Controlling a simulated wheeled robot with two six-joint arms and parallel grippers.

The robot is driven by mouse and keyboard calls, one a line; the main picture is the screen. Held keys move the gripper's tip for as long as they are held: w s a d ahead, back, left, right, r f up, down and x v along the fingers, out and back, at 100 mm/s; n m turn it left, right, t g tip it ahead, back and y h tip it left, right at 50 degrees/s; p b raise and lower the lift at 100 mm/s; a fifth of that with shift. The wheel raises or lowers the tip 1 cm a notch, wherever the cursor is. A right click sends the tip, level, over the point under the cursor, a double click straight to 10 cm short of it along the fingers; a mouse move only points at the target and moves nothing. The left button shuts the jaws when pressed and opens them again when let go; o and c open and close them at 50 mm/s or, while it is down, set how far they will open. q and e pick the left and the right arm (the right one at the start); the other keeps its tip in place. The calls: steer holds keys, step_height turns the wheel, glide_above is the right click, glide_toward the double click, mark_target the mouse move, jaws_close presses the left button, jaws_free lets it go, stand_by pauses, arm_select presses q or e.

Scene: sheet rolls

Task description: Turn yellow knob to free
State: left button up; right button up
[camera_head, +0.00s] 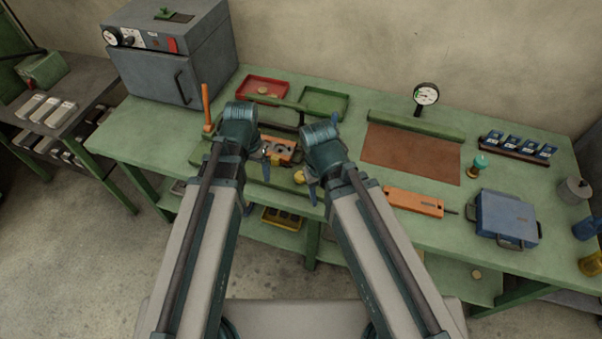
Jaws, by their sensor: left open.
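The yellow knob (299,177) is a small round piece at the front of the green sheet-roll machine (275,182), between my two arms. An orange block (279,151) sits on the machine just behind it. My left gripper (264,152) is open, to the left of the knob and apart from it, near the orange block. My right gripper (312,190) is close to the right of the knob; whether it touches the knob or is open cannot be told. My arms hide parts of the machine, and any free mark is too small to read.
An orange lever (207,108) stands upright left of my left gripper. Red (264,89) and green (324,101) trays lie behind. A brown sheet (410,152), an orange tool (413,201) and a blue case (503,219) lie right. A grey oven (172,58) stands back left.

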arm_select(q)
steer(key=w+d+m, duration=0.6)
steer(key=m, duration=0.8)
glide_above(301, 175)
steer(key=shift+g, duration=0.3)
steer(key=shift+f, duration=0.1)
step_height(301, 175, down, 14)
steer(key=b, duration=1.3)
steer(key=shift+r+b, duration=0.2)
steer(key=shift+b, duration=0.2)
jaws_close()
